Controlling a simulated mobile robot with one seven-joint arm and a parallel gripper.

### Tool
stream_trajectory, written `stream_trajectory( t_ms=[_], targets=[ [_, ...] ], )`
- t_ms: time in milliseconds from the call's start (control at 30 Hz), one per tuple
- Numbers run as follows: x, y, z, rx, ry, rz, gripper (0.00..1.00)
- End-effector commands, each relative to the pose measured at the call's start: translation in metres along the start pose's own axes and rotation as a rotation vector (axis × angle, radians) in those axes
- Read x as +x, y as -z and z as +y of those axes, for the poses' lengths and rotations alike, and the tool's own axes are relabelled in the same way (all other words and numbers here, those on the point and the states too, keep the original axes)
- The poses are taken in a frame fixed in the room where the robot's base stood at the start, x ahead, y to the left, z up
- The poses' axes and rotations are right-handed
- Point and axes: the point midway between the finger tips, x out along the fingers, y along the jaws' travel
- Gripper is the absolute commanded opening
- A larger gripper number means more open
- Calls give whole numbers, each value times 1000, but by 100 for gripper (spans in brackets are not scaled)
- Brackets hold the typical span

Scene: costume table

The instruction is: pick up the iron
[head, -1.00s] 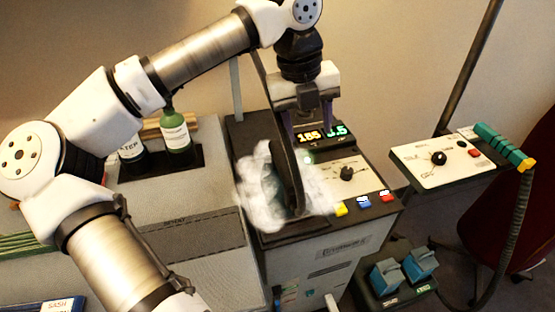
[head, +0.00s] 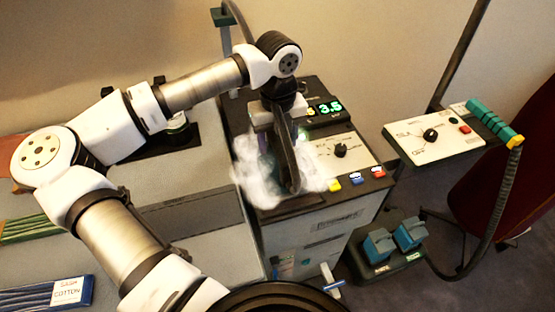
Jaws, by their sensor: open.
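The iron (head: 289,168) is a dark, narrow shape standing on the left part of the steam station's top (head: 303,205). White steam wraps its lower part and its left side, so its base is mostly hidden. My gripper (head: 280,135) reaches down from above over the upper part of the iron, with its fingers open. The fingers are partly hidden by the iron and the steam, and I cannot tell whether they touch it.
The control panel (head: 340,152) with a knob and coloured buttons lies right of the iron. A second panel (head: 440,136) stands farther right. Blue pedals (head: 394,242) are on the floor. A grey board (head: 185,215) and a sash cotton box (head: 50,293) are at left.

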Motion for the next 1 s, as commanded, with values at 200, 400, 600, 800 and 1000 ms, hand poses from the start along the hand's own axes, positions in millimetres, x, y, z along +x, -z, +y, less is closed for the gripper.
stream_trajectory(
  t_ms=[200, 400, 600, 800, 1000],
  targets=[
    [23, -1, 0, 1, 1, 1, 54],
    [27, -1, 0, 1, 0, 0, 54],
    [27, -1, 0, 1, 0, 0, 34],
    [26, -1, 0, 1, 1, 0, 8],
    [26, -1, 0, 1, 1, 0, 0]
  ],
)
